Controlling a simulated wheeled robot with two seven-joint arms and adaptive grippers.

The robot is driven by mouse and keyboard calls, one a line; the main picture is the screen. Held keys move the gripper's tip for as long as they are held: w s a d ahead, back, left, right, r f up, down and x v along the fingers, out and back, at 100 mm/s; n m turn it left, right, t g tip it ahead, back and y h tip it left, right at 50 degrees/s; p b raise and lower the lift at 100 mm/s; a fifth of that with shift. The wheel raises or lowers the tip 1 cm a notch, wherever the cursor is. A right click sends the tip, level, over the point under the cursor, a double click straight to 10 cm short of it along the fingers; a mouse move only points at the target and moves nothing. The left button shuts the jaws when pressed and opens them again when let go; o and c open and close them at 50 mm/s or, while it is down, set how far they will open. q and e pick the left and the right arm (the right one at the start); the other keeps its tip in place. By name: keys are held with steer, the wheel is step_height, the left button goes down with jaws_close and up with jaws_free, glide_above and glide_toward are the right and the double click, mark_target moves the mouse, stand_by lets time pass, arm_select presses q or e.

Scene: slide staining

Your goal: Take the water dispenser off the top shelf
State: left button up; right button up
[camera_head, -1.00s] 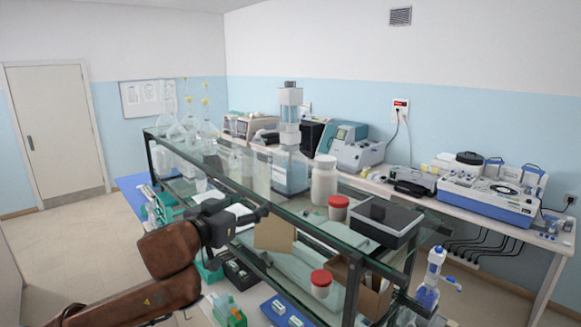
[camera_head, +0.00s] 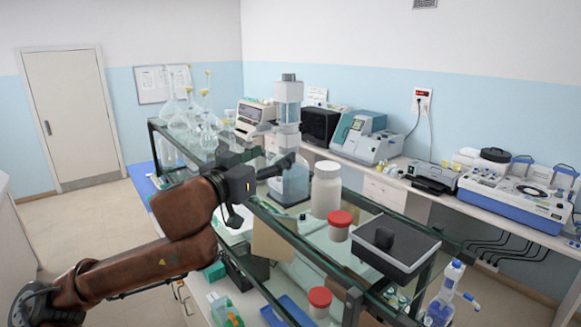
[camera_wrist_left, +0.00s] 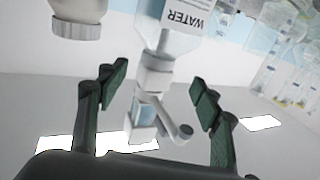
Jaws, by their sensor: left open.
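The water dispenser (camera_head: 288,122) stands upright on the top glass shelf, a clear bottle with a tall grey-white upper part. In the left wrist view the dispenser (camera_wrist_left: 172,42) appears upside down, its label reading WATER. My left gripper (camera_head: 284,165) is at the dispenser's near left side in the head view, at about the height of its bottle. In the wrist view the left gripper (camera_wrist_left: 160,90) is open, with the dispenser's narrow neck and spout showing between its two fingers. I cannot tell whether either finger touches it. My right gripper is not in view.
A white bottle (camera_head: 326,190) stands close to the dispenser's right. A red-capped jar (camera_head: 340,227) and a black-lidded box (camera_head: 396,250) are on the shelf's near end. Glass flasks (camera_head: 178,115) crowd the far left end. A side bench with instruments runs behind.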

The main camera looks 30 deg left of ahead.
mark_target(283, 148)
arm_select(q)
steer(key=shift+w, duration=0.2)
steer(key=w+p, duration=0.1)
steer(key=w, duration=0.1)
steer(key=w+p, duration=0.2)
steer(key=shift+w+d+r, duration=0.15)
steer(key=shift+w+r, duration=0.05)
steer(key=shift+w+f, duration=0.15)
steer(key=shift+w, duration=0.25)
steer(key=c, duration=0.5)
steer(key=shift+s, duration=0.1)
steer(key=c, duration=0.8)
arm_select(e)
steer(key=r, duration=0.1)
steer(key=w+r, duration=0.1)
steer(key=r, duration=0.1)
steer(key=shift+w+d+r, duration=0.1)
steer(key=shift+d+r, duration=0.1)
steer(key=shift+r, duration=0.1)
